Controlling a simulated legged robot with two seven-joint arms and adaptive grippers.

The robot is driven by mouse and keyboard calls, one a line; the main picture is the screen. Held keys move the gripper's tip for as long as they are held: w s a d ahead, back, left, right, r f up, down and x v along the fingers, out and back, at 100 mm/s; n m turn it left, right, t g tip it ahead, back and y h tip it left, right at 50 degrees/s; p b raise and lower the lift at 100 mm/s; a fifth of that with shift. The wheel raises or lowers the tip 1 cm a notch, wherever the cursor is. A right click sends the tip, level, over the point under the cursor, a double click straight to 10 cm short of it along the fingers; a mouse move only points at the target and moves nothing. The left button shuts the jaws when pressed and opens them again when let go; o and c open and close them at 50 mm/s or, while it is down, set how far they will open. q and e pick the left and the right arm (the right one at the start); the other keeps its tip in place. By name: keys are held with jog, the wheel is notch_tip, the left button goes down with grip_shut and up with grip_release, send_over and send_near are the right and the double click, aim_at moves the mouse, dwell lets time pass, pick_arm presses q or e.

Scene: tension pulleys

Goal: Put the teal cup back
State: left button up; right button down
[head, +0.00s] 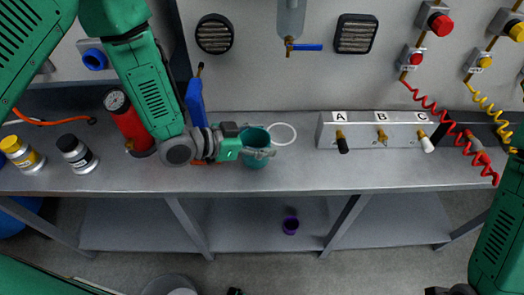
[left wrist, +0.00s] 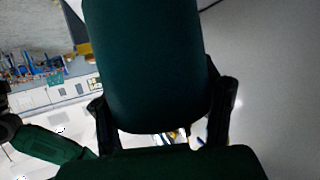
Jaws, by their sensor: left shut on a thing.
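The teal cup (head: 256,148) is upright, held at the bench's front part in the head view. My left gripper (head: 262,153) is shut on it, with the fingers around its sides. In the left wrist view the cup (left wrist: 150,65) fills the middle as a dark teal shape between the two fingers (left wrist: 165,115). A white ring outline (head: 282,134) is on the bench just right of and behind the cup. I cannot tell whether the cup's base touches the bench. Of my right arm, only a green link shows at the lower right; I cannot make out its fingers.
A switch box (head: 380,131) marked A, B, C stands right of the ring. A red cylinder with a gauge (head: 128,125) and two small bottles (head: 75,150) stand left. A blue-handled tap (head: 303,47) hangs above.

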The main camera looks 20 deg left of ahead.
pick_arm(q)
jog(key=shift+w+f, duration=0.1)
jog(key=shift+f, duration=2.4)
jog(key=shift+f, duration=0.15)
jog(key=o, duration=1.3)
jog(key=shift+r, duration=0.2)
jog(key=b+v, duration=0.1)
jog(key=v, duration=1.1)
jog(key=shift+a+f, duration=0.1)
jog(key=shift+a, duration=0.05)
